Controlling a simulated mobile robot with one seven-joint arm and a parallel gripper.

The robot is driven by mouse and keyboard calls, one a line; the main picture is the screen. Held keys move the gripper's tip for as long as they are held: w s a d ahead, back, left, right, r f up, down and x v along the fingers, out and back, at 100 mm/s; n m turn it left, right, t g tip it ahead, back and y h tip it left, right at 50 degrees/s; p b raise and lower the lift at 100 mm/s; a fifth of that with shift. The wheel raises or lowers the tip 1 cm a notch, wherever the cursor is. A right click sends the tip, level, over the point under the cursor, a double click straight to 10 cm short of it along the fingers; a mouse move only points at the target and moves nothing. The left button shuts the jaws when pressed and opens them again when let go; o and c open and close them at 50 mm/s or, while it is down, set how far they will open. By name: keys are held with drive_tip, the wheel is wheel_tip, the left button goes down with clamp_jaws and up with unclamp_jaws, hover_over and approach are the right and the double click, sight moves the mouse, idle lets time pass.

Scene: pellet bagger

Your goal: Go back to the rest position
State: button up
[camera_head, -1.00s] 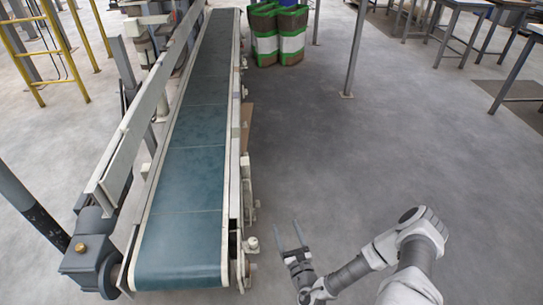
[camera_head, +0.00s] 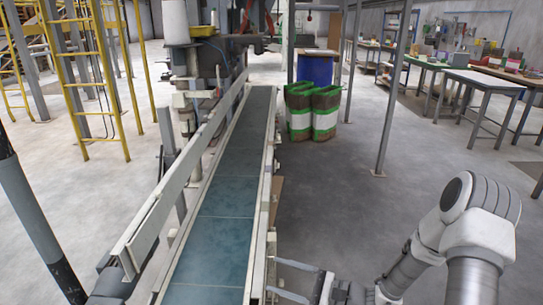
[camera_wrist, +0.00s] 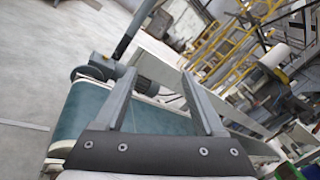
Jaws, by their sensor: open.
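My gripper (camera_head: 292,279) is at the bottom of the head view, beside the right edge of the conveyor. Its two fingers are apart with nothing between them, and they point left toward the belt. In the wrist view my gripper (camera_wrist: 157,98) also shows open and empty. The conveyor's green-blue belt (camera_head: 228,205) runs away from me, bare along its visible length. The belt's near end (camera_wrist: 85,115) shows behind the fingers in the wrist view. My arm bends at the lower right of the head view.
Yellow ladders (camera_head: 85,80) stand left. Worktables (camera_head: 483,82) are at the far right. The floor between is clear.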

drive_tip(key=s+d+r+n+g+h, duration=0.4)
drive_tip(key=s+r+n+g+h, duration=0.3)
drive_tip(key=s+r+n+h, duration=0.8)
drive_tip(key=s+d+r+t+h, duration=0.3)
drive_tip(key=s+d+r+t, duration=0.1)
drive_tip(key=d+r+t, duration=0.25)
wheel_tip(320, 180, up, 16)
drive_tip(key=d+p, duration=0.1)
drive_tip(key=p, duration=1.4)
drive_tip(key=shift+s, duration=0.15)
drive_tip(key=shift+f, duration=0.15)
drive_tip(key=c, duration=0.4)
drive_tip(key=shift+o, duration=0.2)
drive_tip(key=shift+a+n, duration=0.15)
drive_tip(key=shift+n, duration=0.15)
